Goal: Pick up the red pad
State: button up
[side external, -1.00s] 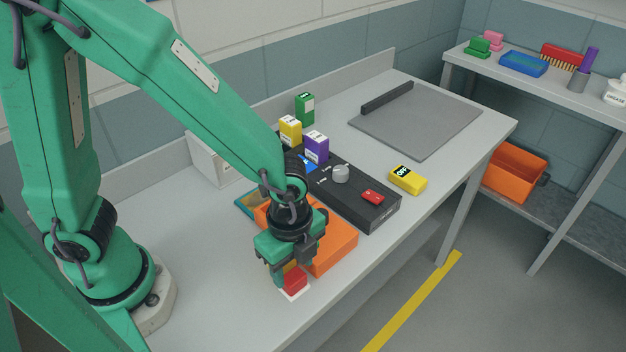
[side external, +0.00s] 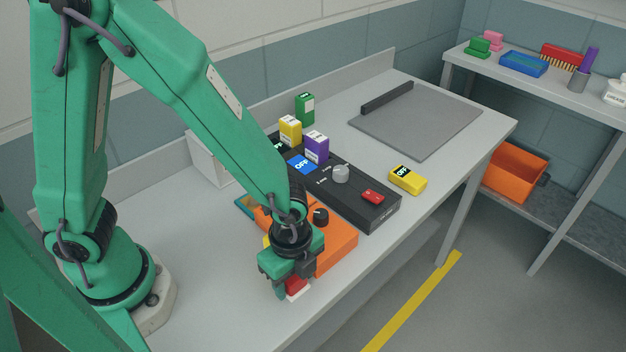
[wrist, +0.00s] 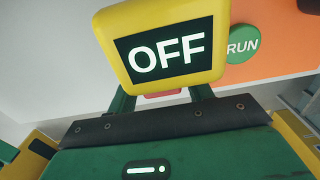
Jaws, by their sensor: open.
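The red pad (side external: 297,285) shows in the side external view at the table's front edge, with a white piece (side external: 301,294) under it. My gripper (side external: 288,284) is open, pointing down right at the pad and hiding part of it. I cannot tell whether the fingers touch it. In the wrist view, a red sliver (wrist: 163,93) shows between my two green fingers, my gripper (wrist: 162,97). A yellow-framed display reading OFF (wrist: 168,50) covers most of the area beyond it.
An orange box (side external: 338,246) with a black knob (side external: 321,216) stands close behind my gripper; a green RUN button (wrist: 243,43) shows in the wrist view. A dark panel (side external: 350,205) with a red switch (side external: 372,196) lies farther back. The table's left front is clear.

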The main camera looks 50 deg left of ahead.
aim_at(293, 279)
jog(key=shift+c, duration=0.4)
jog(key=c, duration=0.8)
jog(key=shift+r, duration=0.1)
jog(key=shift+r, duration=0.1)
jog(key=shift+r, duration=0.8)
jog(key=shift+s+d+r, duration=0.1)
jog(key=shift+s+r, duration=0.05)
jog(key=shift+r, duration=0.5)
jog(key=shift+s+d+r, duration=0.1)
jog(key=shift+r, duration=0.5)
jog(key=s+d+r, duration=0.1)
jog(key=s+r, duration=0.1)
jog(key=s, duration=0.1)
jog(key=s+d+r, duration=0.1)
jog(key=s+r, duration=0.1)
jog(key=s, duration=0.2)
jog(key=s+d+r, duration=0.2)
jog(key=s, duration=0.1)
jog(key=shift+s+r, duration=0.15)
jog(key=shift+r, duration=0.15)
